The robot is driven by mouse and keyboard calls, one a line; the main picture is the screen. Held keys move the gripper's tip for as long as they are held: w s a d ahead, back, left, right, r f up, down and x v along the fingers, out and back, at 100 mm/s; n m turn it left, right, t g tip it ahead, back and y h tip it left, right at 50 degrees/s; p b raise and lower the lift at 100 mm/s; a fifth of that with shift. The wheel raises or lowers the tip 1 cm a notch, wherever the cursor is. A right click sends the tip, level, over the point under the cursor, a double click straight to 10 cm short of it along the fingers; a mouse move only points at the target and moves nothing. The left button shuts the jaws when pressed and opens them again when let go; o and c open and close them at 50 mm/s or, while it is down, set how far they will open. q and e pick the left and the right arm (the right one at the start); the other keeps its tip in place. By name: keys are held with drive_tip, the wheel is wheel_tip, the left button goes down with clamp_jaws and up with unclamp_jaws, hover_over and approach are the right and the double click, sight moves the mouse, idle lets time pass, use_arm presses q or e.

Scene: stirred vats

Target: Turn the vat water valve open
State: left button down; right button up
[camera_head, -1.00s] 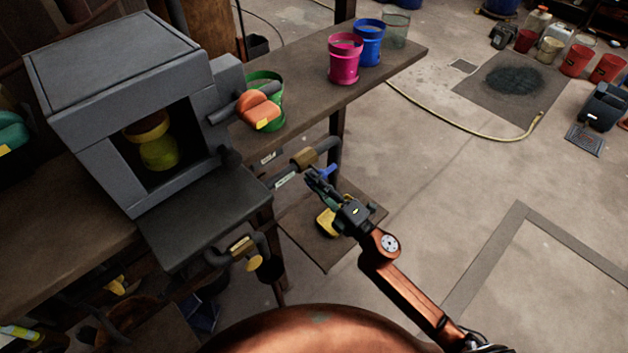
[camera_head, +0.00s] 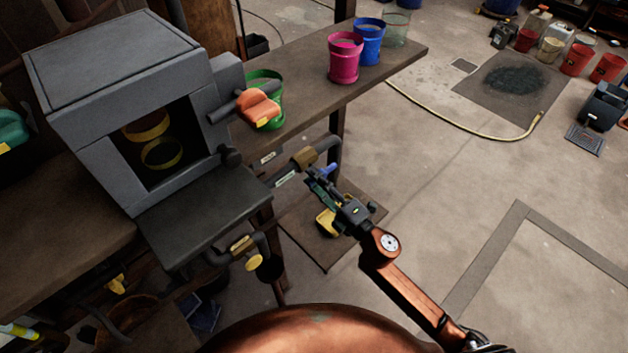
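A valve with a blue handle (camera_head: 329,169) sits on the grey pipe with a brass-coloured body (camera_head: 304,158), below the bench's edge. My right gripper (camera_head: 313,178) reaches in from the lower right, and its fingers are right at the blue handle, covering part of it. I cannot tell whether they touch it or how far apart they are. A second pipe with a brass-coloured fitting and a yellow handle (camera_head: 254,263) is at the lower left. My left gripper is not in view.
Green (camera_head: 275,112), pink (camera_head: 344,60) and blue (camera_head: 369,44) buckets stand behind. A low shelf (camera_head: 310,247) lies under the gripper.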

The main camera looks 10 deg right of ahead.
drive_tip(key=v, duration=1.2)
idle(0.3)
